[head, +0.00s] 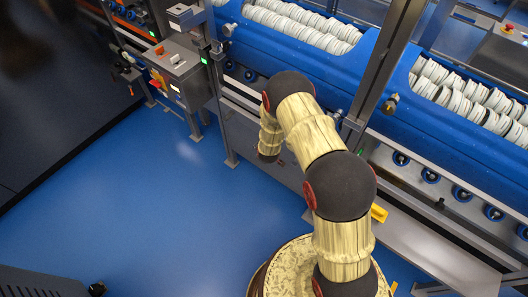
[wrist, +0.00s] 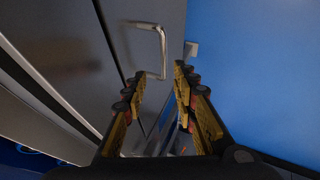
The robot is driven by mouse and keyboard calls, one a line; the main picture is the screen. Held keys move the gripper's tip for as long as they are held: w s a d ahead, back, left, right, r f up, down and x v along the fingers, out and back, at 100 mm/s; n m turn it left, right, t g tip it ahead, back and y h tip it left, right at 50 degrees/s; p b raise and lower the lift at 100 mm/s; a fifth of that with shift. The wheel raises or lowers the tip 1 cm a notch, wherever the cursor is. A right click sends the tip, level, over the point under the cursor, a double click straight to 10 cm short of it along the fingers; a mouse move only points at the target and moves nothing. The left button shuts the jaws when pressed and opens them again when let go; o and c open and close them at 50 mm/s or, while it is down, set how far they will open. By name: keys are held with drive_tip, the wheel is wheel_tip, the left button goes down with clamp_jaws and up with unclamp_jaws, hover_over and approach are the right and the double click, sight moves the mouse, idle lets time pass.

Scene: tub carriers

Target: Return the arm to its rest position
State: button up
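My gripper (wrist: 159,75) shows in the wrist view with its two yellow and black fingers apart. It is open, and I see nothing held between the fingers. Past the fingertips is a grey panel (wrist: 130,25) with a bent metal handle (wrist: 162,50); I cannot tell whether the fingers touch it. In the head view my arm is bent, reaching up from its round base toward the blue machine. The gripper itself cannot be made out there, as the arm's end is turned away or hidden.
A blue machine (head: 285,62) with rows of white discs (head: 305,30) runs across the back and right. A grey control box (head: 178,72) on metal posts stands at the left. A metal ledge (head: 430,250) is close on the right. Blue floor (head: 130,200) is clear at the left.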

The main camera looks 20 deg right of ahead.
idle(0.4)
drive_tip(key=s+a+m+g+y, duration=0.1)
drive_tip(key=s+a+m+g, duration=0.3)
drive_tip(key=s, duration=0.9)
drive_tip(key=s+r+m+t, duration=0.1)
drive_tip(key=s+r, duration=0.6)
drive_tip(key=r, duration=1.1)
drive_tip(key=s+r+m+t, duration=0.1)
drive_tip(key=s+r, duration=0.7)
drive_tip(key=r, duration=1)
drive_tip(key=s+r+m+t, duration=0.1)
drive_tip(key=s+r, duration=0.6)
drive_tip(key=r, duration=1.1)
drive_tip(key=shift+s+d+m, duration=0.25)
drive_tip(key=shift+s+m, duration=0.05)
